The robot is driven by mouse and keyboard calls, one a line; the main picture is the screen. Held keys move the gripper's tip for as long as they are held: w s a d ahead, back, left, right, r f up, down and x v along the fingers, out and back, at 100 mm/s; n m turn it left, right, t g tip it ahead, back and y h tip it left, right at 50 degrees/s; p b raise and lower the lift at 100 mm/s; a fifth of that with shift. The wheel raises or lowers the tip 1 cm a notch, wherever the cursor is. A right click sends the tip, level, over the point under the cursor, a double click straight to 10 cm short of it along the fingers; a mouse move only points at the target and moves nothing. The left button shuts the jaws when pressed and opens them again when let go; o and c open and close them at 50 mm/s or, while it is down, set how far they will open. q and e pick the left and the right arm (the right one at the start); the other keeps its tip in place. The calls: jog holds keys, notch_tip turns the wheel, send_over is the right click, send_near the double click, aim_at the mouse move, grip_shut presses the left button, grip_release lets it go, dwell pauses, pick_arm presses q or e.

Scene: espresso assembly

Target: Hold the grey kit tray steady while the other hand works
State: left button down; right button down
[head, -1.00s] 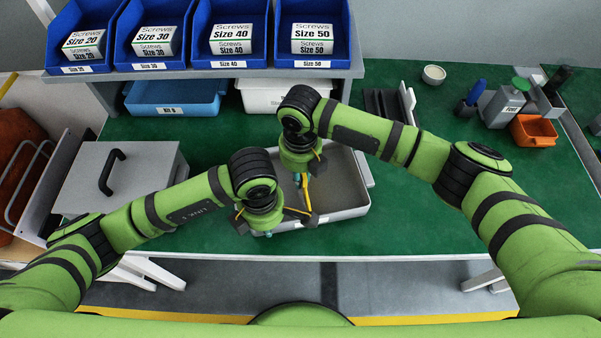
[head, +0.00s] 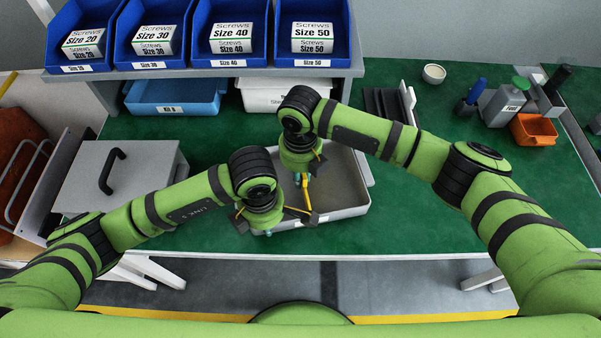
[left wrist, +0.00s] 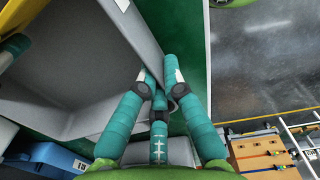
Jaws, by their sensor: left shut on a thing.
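The grey kit tray (head: 345,212) sits on the green bench at the front middle, partly covered by my arms. In the left wrist view its grey wall (left wrist: 125,25) runs down between the teal fingers of my left gripper (left wrist: 158,80). My left gripper is shut on the tray's wall. In the head view my left gripper (head: 268,229) is at the tray's front left, mostly hidden under its wrist. My right gripper (head: 303,190) points down over the left part of the tray. Its fingertips are too small and covered to tell whether they are open.
Blue screw bins (head: 229,35) stand on a shelf behind. Below are a blue bin (head: 173,97) and a white bin (head: 270,98). A grey box with a black handle (head: 120,180) is left of the tray. An orange bin (head: 532,130) is far right. Bench right of the tray is clear.

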jog(key=c, duration=1.1)
grip_release()
jog(key=shift+c, duration=0.2)
jog(key=shift+r, duration=3.05)
notch_tip(320, 180, up, 12)
pick_arm(q)
jog(key=c, duration=1.3)
grip_release()
